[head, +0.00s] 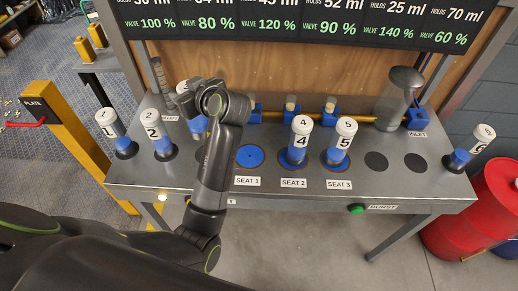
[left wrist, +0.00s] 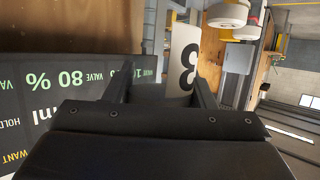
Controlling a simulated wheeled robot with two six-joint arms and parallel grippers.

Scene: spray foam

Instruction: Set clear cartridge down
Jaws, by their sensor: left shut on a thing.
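My left gripper (head: 190,98) is shut on the cartridge marked 3 (left wrist: 183,55), which shows between the fingers in the left wrist view. In the head view, the white cap and blue body of cartridge 3 (head: 198,124) are partly hidden behind my arm, left of SEAT 1. I cannot tell whether its base touches the bench. SEAT 1 (head: 249,156) is an empty blue disc. Cartridge 4 (head: 300,139) stands on SEAT 2 and cartridge 5 (head: 341,142) on SEAT 3. My right gripper is not in view.
Cartridges 1 (head: 112,129) and 2 (head: 155,132) stand at the bench's left; cartridge 6 (head: 473,143) is at its right. Two dark round spots (head: 376,161) right of SEAT 3 are empty. A dark sign (head: 300,20) hangs above.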

